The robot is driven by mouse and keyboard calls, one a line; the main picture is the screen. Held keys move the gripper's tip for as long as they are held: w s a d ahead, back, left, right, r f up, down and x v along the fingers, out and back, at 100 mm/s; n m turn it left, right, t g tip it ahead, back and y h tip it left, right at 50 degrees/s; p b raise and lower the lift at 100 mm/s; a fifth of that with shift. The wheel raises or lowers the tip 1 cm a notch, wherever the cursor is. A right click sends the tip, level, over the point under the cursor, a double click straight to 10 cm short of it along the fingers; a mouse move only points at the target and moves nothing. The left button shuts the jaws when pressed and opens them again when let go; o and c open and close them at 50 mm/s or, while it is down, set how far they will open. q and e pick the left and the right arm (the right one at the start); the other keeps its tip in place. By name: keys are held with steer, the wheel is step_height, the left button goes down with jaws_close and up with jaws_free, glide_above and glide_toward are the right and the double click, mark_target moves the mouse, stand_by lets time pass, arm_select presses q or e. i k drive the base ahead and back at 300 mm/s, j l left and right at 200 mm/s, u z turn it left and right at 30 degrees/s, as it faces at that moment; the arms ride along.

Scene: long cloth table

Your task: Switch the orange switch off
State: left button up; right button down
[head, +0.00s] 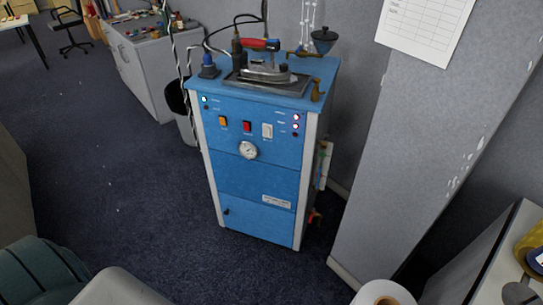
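The orange switch (223,121) is a small rocker on the upper front panel of a blue machine (255,180). It is too small to tell which way it is set. A red switch (247,126) and a white switch (267,131) sit to its right on the same panel. Small indicator lights (296,121) glow at the panel's upper right, and another pair sits at the upper left. A round gauge (248,150) is below the switches. Neither of my grippers is in view.
An iron (265,72) with a red handle rests on top of the machine. A grey pillar (400,150) stands to its right and a bin (182,112) to its left. A grey cabinet (150,75) is behind left. Dark carpet in front is clear.

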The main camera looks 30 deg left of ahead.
mark_target(222, 121)
steer(key=u, duration=1.25)
